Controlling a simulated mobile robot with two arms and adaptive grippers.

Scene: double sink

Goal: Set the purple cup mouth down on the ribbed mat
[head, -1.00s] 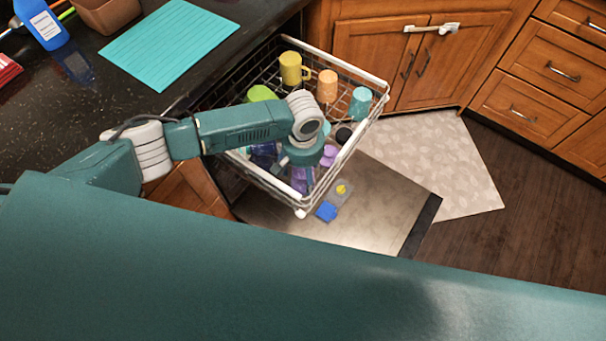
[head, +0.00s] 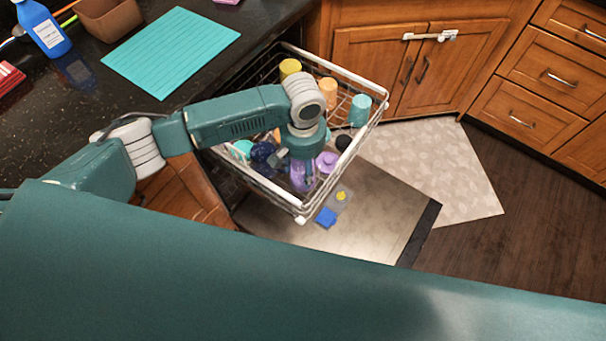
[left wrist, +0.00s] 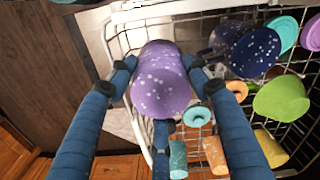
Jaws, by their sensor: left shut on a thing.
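The purple cup (left wrist: 162,82), with white speckles, is between the fingers of my left gripper (left wrist: 160,78) in the left wrist view. The gripper is shut on it. In the head view the cup (head: 301,177) shows below my left gripper (head: 297,160), at the near corner of the dish rack; the gripper partly hides it. I cannot tell for sure whether it is clear of the rack's wires. The ribbed mat (head: 170,50) is a flat turquoise sheet on the dark counter at upper left, with nothing on it. My right gripper is not in view.
The pulled-out wire rack (head: 371,119) holds several cups, including an orange mug (head: 328,92), a turquoise cup (head: 360,110) and a dark blue speckled cup (left wrist: 255,51). A blue bottle (head: 43,30) and brown container (head: 108,17) stand by the mat. The open dishwasher door (head: 375,210) lies below.

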